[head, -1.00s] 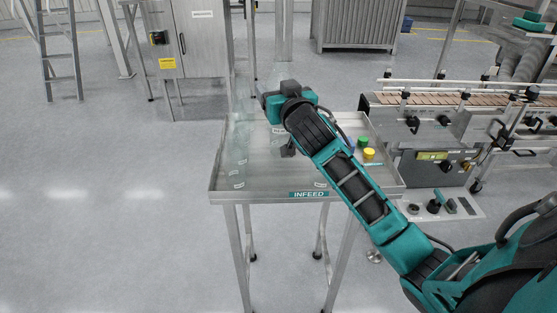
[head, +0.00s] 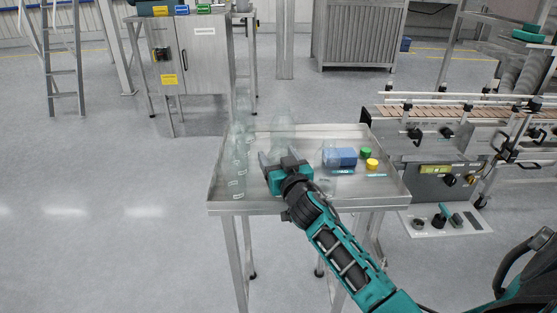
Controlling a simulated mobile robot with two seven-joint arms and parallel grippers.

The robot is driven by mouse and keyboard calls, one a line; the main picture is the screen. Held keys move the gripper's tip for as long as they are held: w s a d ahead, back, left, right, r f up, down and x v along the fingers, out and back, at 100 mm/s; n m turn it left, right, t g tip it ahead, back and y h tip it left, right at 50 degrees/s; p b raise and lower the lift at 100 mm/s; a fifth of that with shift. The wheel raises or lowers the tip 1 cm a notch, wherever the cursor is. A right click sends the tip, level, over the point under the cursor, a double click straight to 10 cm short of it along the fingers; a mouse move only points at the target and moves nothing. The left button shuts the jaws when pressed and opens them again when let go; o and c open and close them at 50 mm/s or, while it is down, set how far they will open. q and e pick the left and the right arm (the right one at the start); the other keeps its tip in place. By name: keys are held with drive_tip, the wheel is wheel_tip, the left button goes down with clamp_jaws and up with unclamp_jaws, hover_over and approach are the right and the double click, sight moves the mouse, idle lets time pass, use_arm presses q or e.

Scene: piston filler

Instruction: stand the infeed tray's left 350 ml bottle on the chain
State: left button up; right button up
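The infeed tray (head: 296,204) is a steel table-top with a raised rim. Several clear bottles (head: 239,160) stand along its left side, faint against the metal. Another clear bottle (head: 283,125) shows just beyond my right gripper (head: 278,159). The gripper is low over the tray's middle, fingers pointing away. Its fingertips overlap that bottle's lower part; whether they grip it I cannot tell. The chain (head: 470,99) is a brown conveyor strip between rails at the right, with no bottle visible on it. My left gripper is out of view.
A steel cabinet (head: 200,52) stands behind. Floor left of the tray is free.

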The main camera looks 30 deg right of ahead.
drive_tip(key=shift+f, duration=0.1)
drive_tip(key=o, duration=1)
drive_tip(key=shift+o, duration=0.2)
